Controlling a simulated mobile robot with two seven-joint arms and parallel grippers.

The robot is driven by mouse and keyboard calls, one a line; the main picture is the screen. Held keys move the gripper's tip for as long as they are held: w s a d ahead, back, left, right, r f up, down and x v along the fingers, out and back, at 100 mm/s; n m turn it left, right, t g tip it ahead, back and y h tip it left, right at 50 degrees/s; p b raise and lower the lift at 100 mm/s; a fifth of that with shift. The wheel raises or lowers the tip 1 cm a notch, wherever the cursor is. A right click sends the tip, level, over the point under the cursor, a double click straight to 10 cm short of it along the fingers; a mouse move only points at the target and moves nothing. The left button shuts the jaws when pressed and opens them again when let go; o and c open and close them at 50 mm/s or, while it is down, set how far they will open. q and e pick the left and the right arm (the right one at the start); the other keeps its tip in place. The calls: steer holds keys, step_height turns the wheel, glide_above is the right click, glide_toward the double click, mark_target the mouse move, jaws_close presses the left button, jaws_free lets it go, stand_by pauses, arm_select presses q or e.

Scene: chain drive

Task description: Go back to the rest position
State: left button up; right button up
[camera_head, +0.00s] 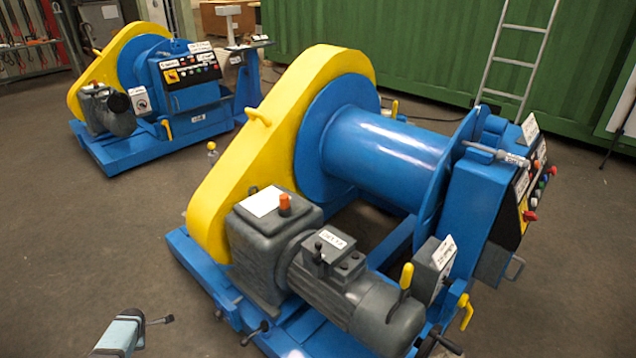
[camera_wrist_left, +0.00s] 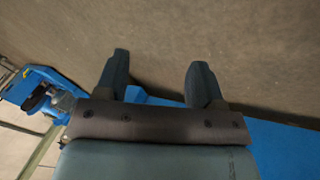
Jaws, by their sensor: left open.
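My left gripper (camera_head: 130,318) shows in the head view as a grey-teal shape at the bottom edge, low and left of the near winch. The near winch (camera_head: 385,160) has a blue drum, a yellow chain guard (camera_head: 240,160) and a grey motor (camera_head: 345,290) on a blue base. The gripper appears apart from it. My right gripper is not in view.
A second blue and yellow winch (camera_head: 150,85) stands at the back left. A green container wall (camera_head: 430,50) and a ladder (camera_head: 515,60) are behind. Bare floor (camera_head: 80,240) lies left of the near winch. Blue structure (camera_wrist_left: 285,150) shows behind the gripper in the wrist view.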

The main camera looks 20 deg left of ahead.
arm_select(q)
steer(key=s+a+r+m+t+y, duration=0.15)
steer(key=a+r+m+y, duration=0.25)
steer(key=a+r, duration=1.2)
steer(key=w+d+r+m+t+h, duration=0.2)
steer(key=d+m+t+h, duration=0.35)
steer(key=d+m, duration=1.9)
steer(key=s+d+r+m+h, duration=0.25)
steer(key=s+d, duration=0.25)
steer(key=d, duration=0.7)
steer(key=s+d+r+m+t+h, duration=0.1)
steer(key=s+d+r+h, duration=0.2)
steer(key=d, duration=0.9)
steer(key=s+d+r+m+h, duration=0.15)
steer(key=s+d, duration=0.45)
steer(key=d, duration=0.6)
steer(key=w+d+r+n+t, duration=0.25)
steer(key=d+n, duration=0.25)
steer(key=d, duration=0.5)
step_height(320, 180, up, 17)
steer(key=s+a+g+p, duration=0.1)
steer(key=s+a+p, duration=0.1)
steer(key=p, duration=2.2)
steer(key=shift+a+y+p, duration=0.2)
steer(key=shift+y+p, duration=0.15)
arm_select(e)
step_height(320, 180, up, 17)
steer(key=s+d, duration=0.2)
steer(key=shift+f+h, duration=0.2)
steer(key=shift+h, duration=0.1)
